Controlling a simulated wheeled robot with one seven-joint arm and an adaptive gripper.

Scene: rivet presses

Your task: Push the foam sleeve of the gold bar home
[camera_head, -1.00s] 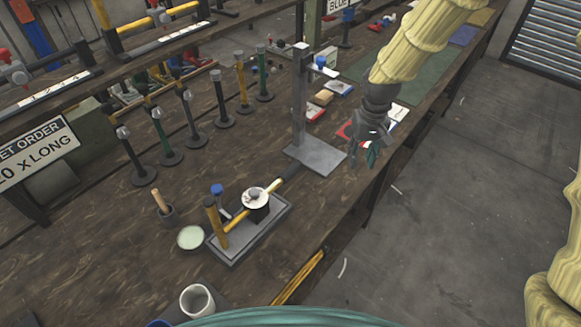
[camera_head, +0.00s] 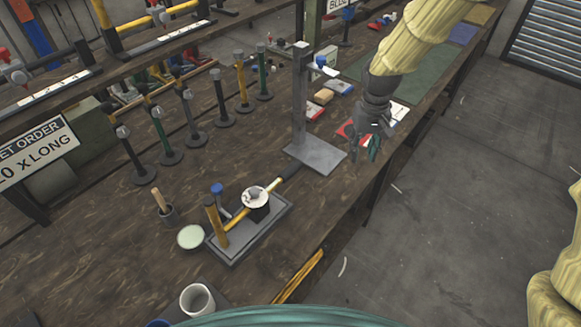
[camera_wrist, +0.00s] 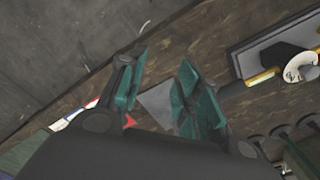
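The gold bar (camera_head: 274,188) lies across a grey fixture plate (camera_head: 235,254) on the bench. A black foam sleeve (camera_head: 290,172) sits around its upper right end, pointing toward the press stand. In the wrist view, the dark sleeve (camera_wrist: 235,89) extends left from the gold bar (camera_wrist: 262,79), just right of my fingers. How far the bar reaches inside the sleeve is hidden. My gripper (camera_head: 366,152) hangs to the right of the sleeve and apart from it, near the bench's front edge. In the wrist view its teal fingers (camera_wrist: 162,62) are spread, with nothing between them.
A grey press stand (camera_head: 318,158) with an upright post stands between my gripper and the fixture. A round white part (camera_head: 256,196) sits on the bar. Several upright posts (camera_head: 190,118) line the back.

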